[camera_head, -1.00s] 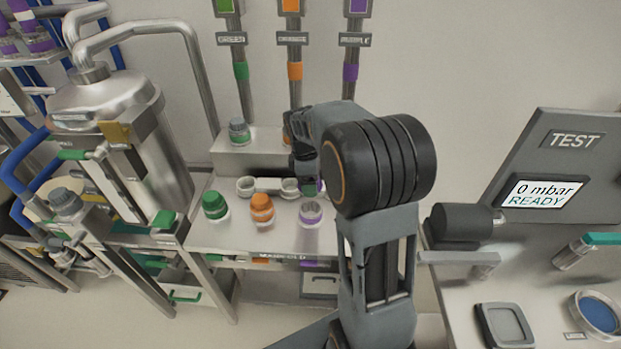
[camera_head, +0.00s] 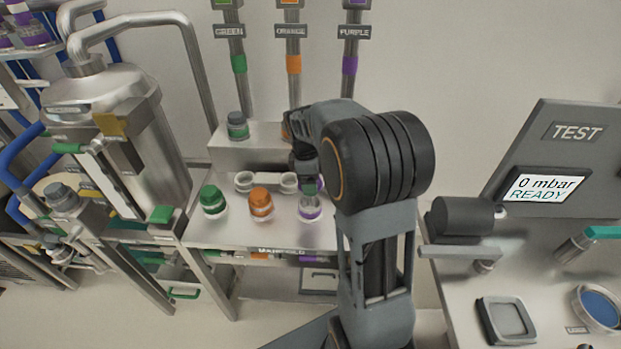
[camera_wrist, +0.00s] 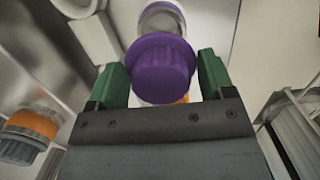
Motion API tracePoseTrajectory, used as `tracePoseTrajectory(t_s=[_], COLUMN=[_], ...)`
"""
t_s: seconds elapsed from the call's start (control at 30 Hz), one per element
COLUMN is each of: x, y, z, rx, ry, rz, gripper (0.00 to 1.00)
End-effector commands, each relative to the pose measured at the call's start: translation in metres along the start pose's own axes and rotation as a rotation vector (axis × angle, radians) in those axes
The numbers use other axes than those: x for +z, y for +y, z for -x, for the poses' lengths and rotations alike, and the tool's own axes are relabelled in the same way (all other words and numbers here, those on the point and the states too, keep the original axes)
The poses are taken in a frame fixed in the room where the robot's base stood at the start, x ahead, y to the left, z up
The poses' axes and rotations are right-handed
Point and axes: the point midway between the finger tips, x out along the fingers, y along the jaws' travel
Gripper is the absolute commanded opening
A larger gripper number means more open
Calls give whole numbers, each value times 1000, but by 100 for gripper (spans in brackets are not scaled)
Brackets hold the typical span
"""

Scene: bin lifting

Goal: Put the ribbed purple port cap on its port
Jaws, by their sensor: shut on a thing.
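The ribbed purple port cap (camera_wrist: 163,68) is between the green fingers of my gripper (camera_wrist: 162,80), which is shut on it. In the head view my gripper (camera_head: 309,186) is at the purple-banded port (camera_head: 310,212) on the bench, and the cap is mostly hidden by the fingers and wrist. In the wrist view a pale, round, purple-edged part (camera_wrist: 162,18) that looks like the port shows just past the cap's wide rim. I cannot tell whether cap and port touch.
The green-capped port (camera_head: 213,200) and the orange-capped port (camera_head: 260,203) stand left of the purple one. A raised block (camera_head: 245,153) with a grey-topped green fitting (camera_head: 237,125) is behind. The test station (camera_head: 530,240) is to the right.

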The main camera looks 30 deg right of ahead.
Motion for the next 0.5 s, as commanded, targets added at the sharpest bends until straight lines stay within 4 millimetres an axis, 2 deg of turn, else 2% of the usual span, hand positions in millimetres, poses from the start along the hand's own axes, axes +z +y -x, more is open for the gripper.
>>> tracePoseTrajectory(t_s=[0.5], x=[-4], y=[0], z=[-26], rx=[0], ry=[0], rz=[1], gripper=[43])
